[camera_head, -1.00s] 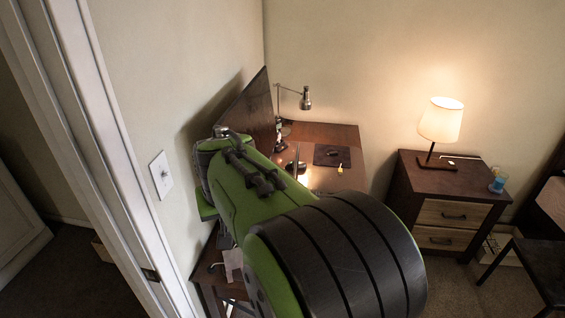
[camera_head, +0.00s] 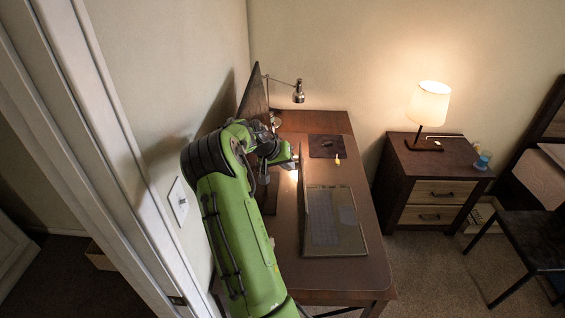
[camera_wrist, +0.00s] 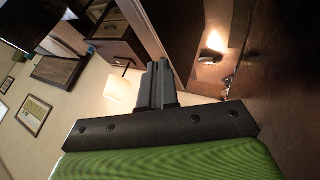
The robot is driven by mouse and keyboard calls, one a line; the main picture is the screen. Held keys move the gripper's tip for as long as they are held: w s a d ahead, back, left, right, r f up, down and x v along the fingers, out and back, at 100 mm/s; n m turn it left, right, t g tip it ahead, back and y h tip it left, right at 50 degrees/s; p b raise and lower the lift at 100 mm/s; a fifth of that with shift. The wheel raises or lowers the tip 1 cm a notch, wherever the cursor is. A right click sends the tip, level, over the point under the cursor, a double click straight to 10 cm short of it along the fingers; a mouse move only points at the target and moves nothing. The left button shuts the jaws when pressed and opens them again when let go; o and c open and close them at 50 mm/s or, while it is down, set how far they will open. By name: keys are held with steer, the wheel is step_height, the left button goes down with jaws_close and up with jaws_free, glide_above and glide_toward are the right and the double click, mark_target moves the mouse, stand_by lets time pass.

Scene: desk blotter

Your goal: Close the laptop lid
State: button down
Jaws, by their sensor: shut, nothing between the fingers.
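The laptop stands open on the desk. Its base and keyboard (camera_head: 338,225) lie flat in the head view. Its lid (camera_head: 304,200) stands nearly upright along the base's left side and is seen almost edge-on. My gripper (camera_head: 292,162) is at the far left end of the laptop, close to the lid's far corner; I cannot tell whether it touches. In the wrist view my gripper (camera_wrist: 161,84) shows its two dark fingers together, with nothing held. A dark panel rises beyond the fingers there; I cannot tell whether it is the lid.
The brown desk (camera_head: 350,275) is clear in front of the laptop. A dark mat (camera_head: 326,146) with a small yellow item lies behind it. A monitor (camera_head: 253,97) and a desk lamp (camera_head: 298,92) stand at the back left. A nightstand (camera_head: 436,185) stands to the right.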

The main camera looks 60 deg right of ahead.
steer(key=x, duration=0.8)
steer(key=shift+w+p, duration=0.3)
steer(key=shift+p, duration=0.05)
steer(key=shift+w, duration=0.1)
